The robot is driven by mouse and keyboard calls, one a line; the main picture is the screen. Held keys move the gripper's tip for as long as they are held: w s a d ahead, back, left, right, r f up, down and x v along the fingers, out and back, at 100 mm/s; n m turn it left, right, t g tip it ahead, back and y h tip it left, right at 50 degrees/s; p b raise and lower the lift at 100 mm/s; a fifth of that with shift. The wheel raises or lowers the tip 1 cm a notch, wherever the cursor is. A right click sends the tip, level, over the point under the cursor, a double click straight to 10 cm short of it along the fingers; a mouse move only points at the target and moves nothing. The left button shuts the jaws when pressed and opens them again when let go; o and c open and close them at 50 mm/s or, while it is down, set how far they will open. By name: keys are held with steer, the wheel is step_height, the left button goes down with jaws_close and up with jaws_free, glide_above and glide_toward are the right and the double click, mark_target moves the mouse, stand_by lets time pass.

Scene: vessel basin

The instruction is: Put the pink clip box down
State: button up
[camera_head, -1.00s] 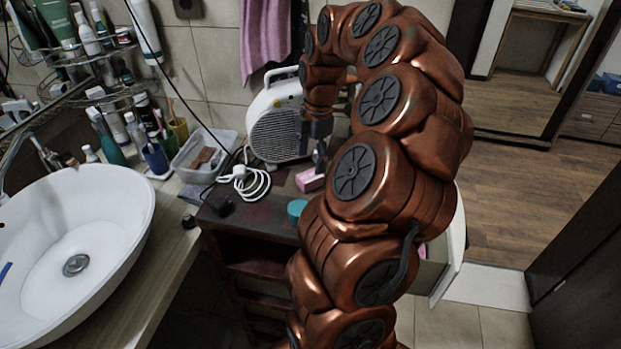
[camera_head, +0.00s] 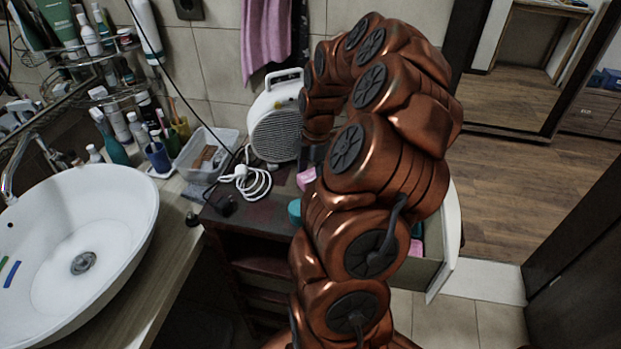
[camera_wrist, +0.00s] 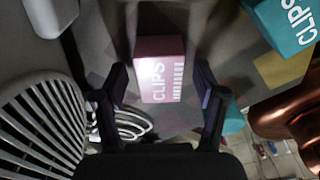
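The pink clip box (camera_head: 306,177) is on the dark cabinet top beside the white cable in the head view, partly hidden by my arm. In the wrist view the pink clip box (camera_wrist: 160,68) lies between the two black fingers, its white "CLIPS" lettering visible. My gripper (camera_wrist: 162,80) is open around the box, with a visible gap on each side. In the head view my gripper is mostly hidden behind my copper arm. Whether the box's underside touches the cabinet top cannot be seen.
A white fan heater (camera_head: 276,130) stands behind the box, and a coiled white cable (camera_head: 254,183) lies to its left. A turquoise round object (camera_head: 295,210) sits nearer the front edge. A teal clips box (camera_wrist: 287,22) shows at the wrist view's upper right. A washbasin (camera_head: 75,245) is at left.

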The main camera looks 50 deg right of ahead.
steer(key=shift+r, duration=0.1)
steer(key=c, duration=1.2)
